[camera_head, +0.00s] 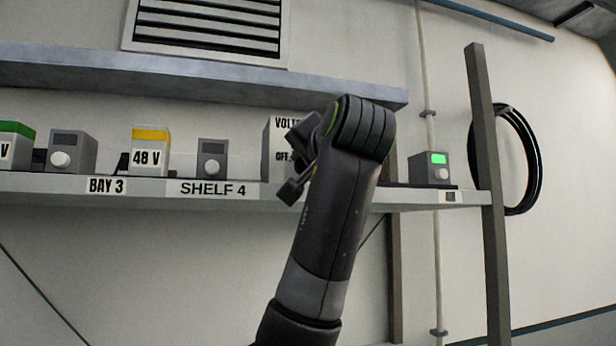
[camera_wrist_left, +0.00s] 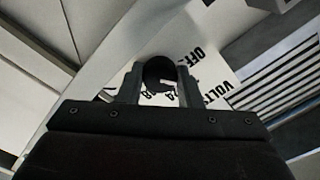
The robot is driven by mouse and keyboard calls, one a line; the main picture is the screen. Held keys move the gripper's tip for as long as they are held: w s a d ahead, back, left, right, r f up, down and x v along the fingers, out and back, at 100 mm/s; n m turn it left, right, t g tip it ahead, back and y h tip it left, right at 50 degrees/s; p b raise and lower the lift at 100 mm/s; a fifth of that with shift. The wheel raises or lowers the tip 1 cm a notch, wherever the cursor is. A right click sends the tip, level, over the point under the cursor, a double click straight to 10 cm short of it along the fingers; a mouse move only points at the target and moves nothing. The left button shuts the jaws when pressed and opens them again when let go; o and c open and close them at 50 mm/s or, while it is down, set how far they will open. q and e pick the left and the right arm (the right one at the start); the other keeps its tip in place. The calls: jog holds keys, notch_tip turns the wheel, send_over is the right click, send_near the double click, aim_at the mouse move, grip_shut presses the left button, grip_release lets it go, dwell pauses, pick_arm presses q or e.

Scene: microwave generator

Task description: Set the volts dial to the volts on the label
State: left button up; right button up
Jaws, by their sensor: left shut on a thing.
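The volts panel (camera_head: 281,134) is a pale box on the shelf with "VOLTS" and "OFF" printed on it. My left arm hides most of its face in the head view. My left gripper (camera_head: 296,160) is at the panel's front. In the left wrist view its two fingers (camera_wrist_left: 158,88) are shut on the dark round volts dial (camera_wrist_left: 159,70), one on each side. Printing shows around the dial, partly covered by the fingers; the dial's setting cannot be read. A yellow-topped box (camera_head: 151,136) to the left bears a "48 V" label (camera_head: 147,158).
On the shelf (camera_head: 145,188), marked "BAY 3" and "SHELF 4", stand grey boxes with knobs (camera_head: 213,158) and a green-topped box (camera_head: 14,130) with a cut-off label. A box with a lit green screen (camera_head: 439,158) stands right. A post (camera_head: 487,150) rises beyond it.

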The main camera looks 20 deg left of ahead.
pick_arm(q)
jog(key=shift+m+b, duration=4.45)
jog(key=shift+m, duration=5.25)
jog(key=shift+r, duration=0.1)
jog(key=o, duration=1)
jog(key=b+v, duration=0.5)
jog(key=v, duration=1.2)
jog(key=shift+s+d+b, duration=0.15)
jog(key=shift+b, duration=0.2)
